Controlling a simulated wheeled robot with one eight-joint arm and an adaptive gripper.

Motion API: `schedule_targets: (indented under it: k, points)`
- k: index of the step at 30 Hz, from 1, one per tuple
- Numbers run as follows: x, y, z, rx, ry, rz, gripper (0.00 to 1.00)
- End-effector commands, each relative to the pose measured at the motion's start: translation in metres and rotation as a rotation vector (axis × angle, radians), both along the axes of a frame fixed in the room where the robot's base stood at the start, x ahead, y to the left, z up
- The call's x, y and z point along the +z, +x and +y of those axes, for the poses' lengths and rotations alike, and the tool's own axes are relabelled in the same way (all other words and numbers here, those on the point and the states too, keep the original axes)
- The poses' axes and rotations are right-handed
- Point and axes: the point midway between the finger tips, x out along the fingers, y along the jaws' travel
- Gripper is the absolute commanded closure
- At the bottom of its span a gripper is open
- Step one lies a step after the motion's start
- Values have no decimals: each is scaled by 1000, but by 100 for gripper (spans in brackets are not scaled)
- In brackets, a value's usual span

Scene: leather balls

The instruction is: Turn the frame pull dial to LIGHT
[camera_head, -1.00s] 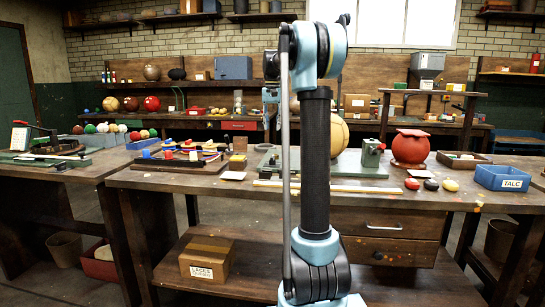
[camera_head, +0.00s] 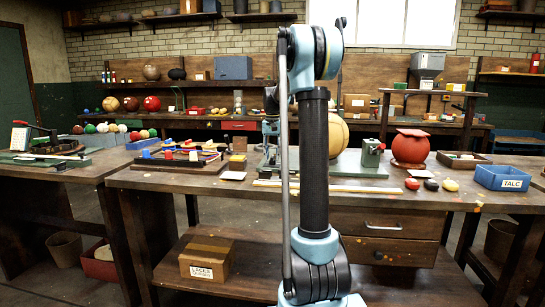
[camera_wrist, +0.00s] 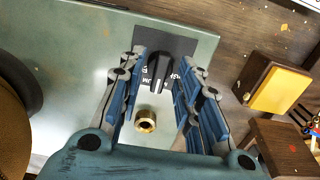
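The frame pull dial (camera_wrist: 157,70) is a black bar-shaped knob on a dark label plate (camera_wrist: 178,45). The plate has white lettering, partly hidden by the knob and fingers; I cannot read which setting it points to. In the wrist view my gripper (camera_wrist: 163,64) is open, with one blue-grey finger on each side of the knob. Whether they touch it I cannot tell. The plate sits on a pale green metal base (camera_wrist: 80,65), which also shows on the bench in the head view (camera_head: 350,184). In that view my arm largely hides the gripper, and I cannot make out the dial.
A brass fitting (camera_wrist: 146,121) stands on the base close to the knob. A tan ball (camera_head: 338,136) sits above the base. A small block with a yellow top (camera_wrist: 278,90) lies beside the base. Yellow and white strips (camera_head: 380,189) lie along the bench front.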

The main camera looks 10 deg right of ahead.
Motion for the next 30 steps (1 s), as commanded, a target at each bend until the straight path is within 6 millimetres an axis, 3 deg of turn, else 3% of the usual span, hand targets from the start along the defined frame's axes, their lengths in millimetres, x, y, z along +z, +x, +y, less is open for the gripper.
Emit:
schedule_targets:
  k: [7,12,23,30]
  points:
    - [-1,0,0,0,0,0,68]
    - [-1,0,0,0,0,0,100]
    - [0,0,-1,19,-1,0,100]
    - [0,0,0,125,-1,0,100]
